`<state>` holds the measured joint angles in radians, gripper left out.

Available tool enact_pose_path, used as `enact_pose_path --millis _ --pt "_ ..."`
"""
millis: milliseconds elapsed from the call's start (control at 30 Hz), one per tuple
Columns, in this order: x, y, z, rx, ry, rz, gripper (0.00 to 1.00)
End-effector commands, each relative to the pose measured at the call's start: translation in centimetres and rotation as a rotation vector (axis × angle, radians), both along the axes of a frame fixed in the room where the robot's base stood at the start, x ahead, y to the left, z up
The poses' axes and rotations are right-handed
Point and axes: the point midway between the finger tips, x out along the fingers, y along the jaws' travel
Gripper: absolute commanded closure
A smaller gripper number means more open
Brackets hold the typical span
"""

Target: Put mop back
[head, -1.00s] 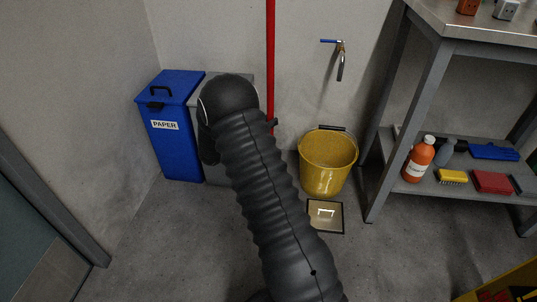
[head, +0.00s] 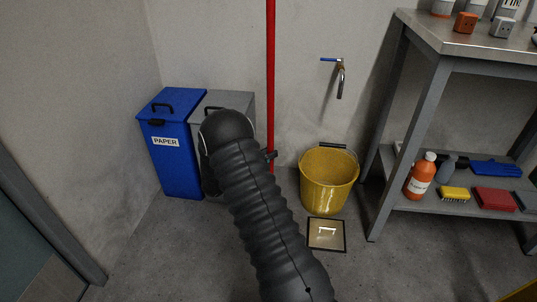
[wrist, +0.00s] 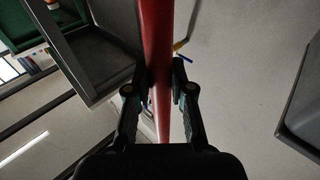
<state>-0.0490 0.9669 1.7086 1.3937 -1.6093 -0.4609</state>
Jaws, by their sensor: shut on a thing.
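The mop shows as a long red handle (head: 270,75) standing close to upright in front of the back wall in the head view. Its lower end and head are hidden behind my arm. In the wrist view the red handle (wrist: 157,50) runs between the two fingers of my gripper (wrist: 160,88), which is shut on it. In the head view my gripper is mostly hidden by my arm; only a small dark part shows beside the handle. A yellow bucket (head: 328,182) stands on the floor to the right of the handle.
A blue paper bin (head: 168,150) and a grey bin (head: 236,103) stand at the wall on the left. A tap (head: 340,75) is on the wall above the bucket. A floor drain (head: 326,243) lies before the bucket. A metal shelf unit (head: 420,115) stands right.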

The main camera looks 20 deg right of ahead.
Motion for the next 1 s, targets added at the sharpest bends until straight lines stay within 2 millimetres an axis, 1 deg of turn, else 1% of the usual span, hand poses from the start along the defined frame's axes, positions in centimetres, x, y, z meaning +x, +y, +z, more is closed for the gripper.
enact_pose_path --millis 67,100,167,567,667,767,1000 --pt "0.0 0.0 -0.2 -0.002 -0.002 0.0 1.0" --pt "0.0 0.0 -0.2 0.0 0.0 0.0 0.68" --pt "0.0 0.0 -0.2 0.0 0.001 0.0 0.53" --pt "0.0 0.2 0.2 0.0 0.001 0.001 0.53" --pt "-0.2 1.5 -0.1 0.001 0.002 0.004 0.53" --pt "-0.5 3.2 -0.3 0.001 0.003 0.004 0.53" --pt "-1.5 8.0 -0.8 0.0 0.001 0.004 0.53"
